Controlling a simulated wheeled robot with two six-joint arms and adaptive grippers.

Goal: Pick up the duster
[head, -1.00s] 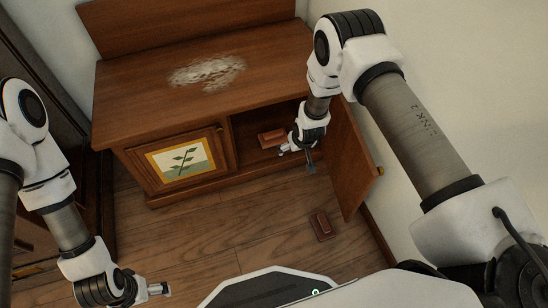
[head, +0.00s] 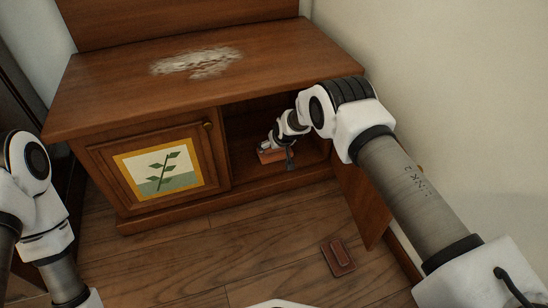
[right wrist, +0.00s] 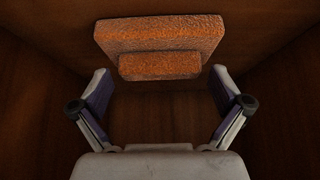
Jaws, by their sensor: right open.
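The duster (head: 268,156) is a reddish-brown block inside the open right compartment of the cabinet, partly hidden by my right gripper in the head view. In the right wrist view the duster (right wrist: 160,38) is an orange-brown slab with a smaller raised block on its near side. My right gripper (head: 283,160) is inside the compartment at the duster. Its fingers (right wrist: 162,88) are spread open, with the duster just beyond the tips and nothing between them. My left arm shows at the left edge, but its gripper is outside the picture.
A similar red-brown block (head: 338,256) lies on the wooden floor in front. The cabinet (head: 75,110) has a whitish dusty patch (head: 195,62) on top. Its left door (head: 160,170) is shut; its right door (head: 360,200) stands open beside my right arm. The compartment walls are close around the gripper.

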